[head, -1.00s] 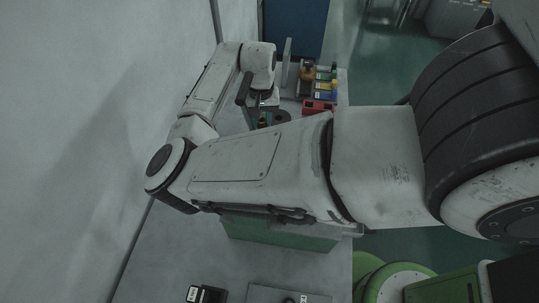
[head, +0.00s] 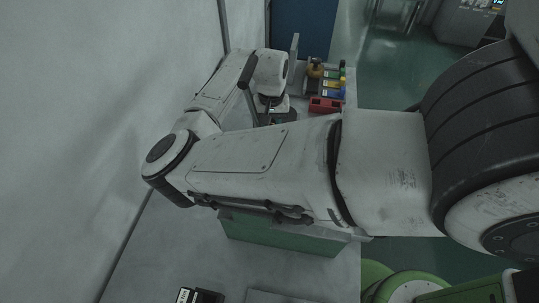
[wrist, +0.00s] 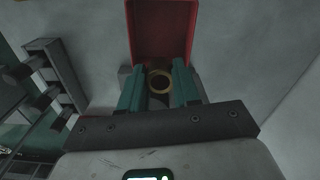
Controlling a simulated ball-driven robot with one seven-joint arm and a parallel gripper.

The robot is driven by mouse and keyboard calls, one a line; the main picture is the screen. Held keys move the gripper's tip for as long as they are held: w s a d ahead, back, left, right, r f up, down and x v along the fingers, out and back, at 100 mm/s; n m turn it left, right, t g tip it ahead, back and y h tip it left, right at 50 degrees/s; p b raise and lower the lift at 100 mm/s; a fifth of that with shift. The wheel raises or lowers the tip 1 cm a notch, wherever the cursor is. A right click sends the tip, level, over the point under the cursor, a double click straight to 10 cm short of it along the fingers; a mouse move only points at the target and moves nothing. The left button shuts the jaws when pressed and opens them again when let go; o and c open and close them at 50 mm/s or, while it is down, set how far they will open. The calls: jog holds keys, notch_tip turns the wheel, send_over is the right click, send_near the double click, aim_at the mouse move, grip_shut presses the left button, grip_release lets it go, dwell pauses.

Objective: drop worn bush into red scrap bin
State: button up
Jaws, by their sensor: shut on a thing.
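The worn bush shows in the wrist view as a brass-coloured ring (wrist: 161,84) between the two teal fingers of my gripper (wrist: 160,86). The gripper is shut on it. A red bin (wrist: 133,32) lies directly beyond the fingertips in the wrist view, with its open inside facing the camera. In the head view a red container (head: 326,104) stands at the far end of the bench; I cannot tell whether it is the same bin. My gripper's fingers and the bush are hidden behind my arm in the head view.
A grey slotted rack (wrist: 58,75) is at left in the wrist view. A green-sided block (head: 280,235) and a black item (head: 200,296) sit nearer on the bench. A wall runs along the left.

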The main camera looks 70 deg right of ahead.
jog(key=o, duration=1.1)
notch_tip(320, 180, up, 11)
jog(key=b, duration=0.1)
dwell(0.4)
